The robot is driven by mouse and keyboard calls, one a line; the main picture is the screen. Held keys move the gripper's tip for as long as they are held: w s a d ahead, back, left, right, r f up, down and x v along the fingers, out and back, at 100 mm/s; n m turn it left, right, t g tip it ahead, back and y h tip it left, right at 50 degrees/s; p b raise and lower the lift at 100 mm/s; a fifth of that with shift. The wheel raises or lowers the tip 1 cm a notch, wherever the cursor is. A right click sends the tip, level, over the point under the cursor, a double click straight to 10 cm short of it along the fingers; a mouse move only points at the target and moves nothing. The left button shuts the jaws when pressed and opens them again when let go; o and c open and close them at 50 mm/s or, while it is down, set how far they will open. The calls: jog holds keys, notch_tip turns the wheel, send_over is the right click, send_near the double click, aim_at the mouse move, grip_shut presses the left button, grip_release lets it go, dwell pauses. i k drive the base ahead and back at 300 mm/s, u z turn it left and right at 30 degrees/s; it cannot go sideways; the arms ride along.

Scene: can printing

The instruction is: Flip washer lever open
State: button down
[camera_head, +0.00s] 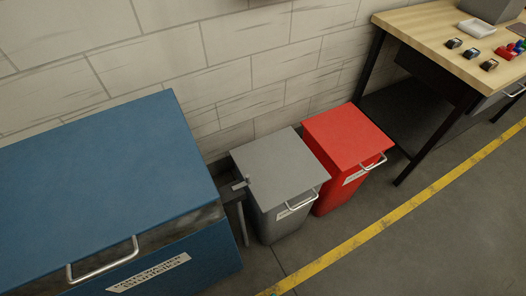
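A small grey metal piece (240,184) sticks out between the blue cabinet and the grey bin, above a thin dark leg. It may be the lever, but I cannot tell whether it is open or shut. My gripper is not in view.
A grey lidded bin (280,170) and a red lidded bin (345,140) stand along the block wall (240,60). A wooden workbench (430,28) at upper right holds small parts and a white tray (477,28). Floor beyond the yellow line (400,210) is clear.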

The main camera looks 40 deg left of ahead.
aim_at(248, 182)
jog(key=u, duration=0.45)
jog(key=i, duration=1)
jog(key=u, duration=0.75)
